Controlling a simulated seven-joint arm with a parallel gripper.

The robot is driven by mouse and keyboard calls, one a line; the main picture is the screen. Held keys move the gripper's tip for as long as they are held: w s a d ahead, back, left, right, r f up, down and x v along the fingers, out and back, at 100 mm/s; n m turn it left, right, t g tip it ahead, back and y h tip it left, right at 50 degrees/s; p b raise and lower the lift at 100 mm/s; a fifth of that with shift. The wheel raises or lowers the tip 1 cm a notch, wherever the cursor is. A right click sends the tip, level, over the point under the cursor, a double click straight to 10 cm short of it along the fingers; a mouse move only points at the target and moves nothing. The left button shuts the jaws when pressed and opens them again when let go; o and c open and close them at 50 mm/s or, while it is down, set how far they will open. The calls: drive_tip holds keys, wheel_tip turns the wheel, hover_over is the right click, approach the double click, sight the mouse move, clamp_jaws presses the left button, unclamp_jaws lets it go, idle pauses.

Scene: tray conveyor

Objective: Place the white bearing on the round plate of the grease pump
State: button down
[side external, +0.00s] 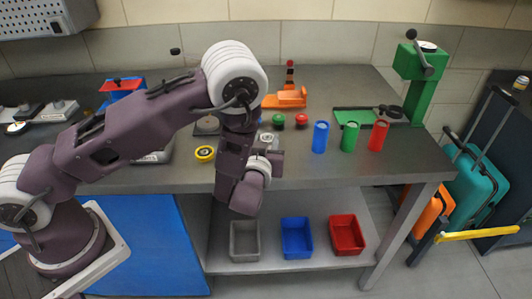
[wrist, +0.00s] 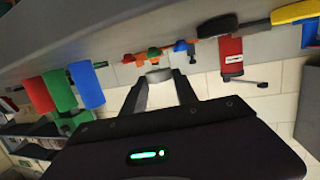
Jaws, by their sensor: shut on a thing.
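My gripper (side external: 267,146) is in front of the middle of the bench, partly hidden by my own arm. In the wrist view my gripper (wrist: 160,84) is shut on a pale round piece, the white bearing (wrist: 159,75), held at the fingertips. The bearing (side external: 267,137) shows small and white in the side view. A tall green machine (side external: 414,75) with a black lever stands at the back right. It has a pale round plate (side external: 428,46) on top and appears to be the grease pump. The bearing is well to the left of it and apart from it.
Blue (side external: 320,137), green (side external: 349,137) and red (side external: 378,136) cylinders stand between my gripper and the green machine. An orange device (side external: 287,98) is behind my gripper. Grey, blue and red bins (side external: 347,234) sit on the lower shelf.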

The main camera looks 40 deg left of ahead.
drive_tip(key=shift+f, duration=1.95)
drive_tip(key=shift+f, duration=0.2)
drive_tip(key=c, duration=0.9)
unclamp_jaws()
drive_tip(key=shift+c, duration=0.2)
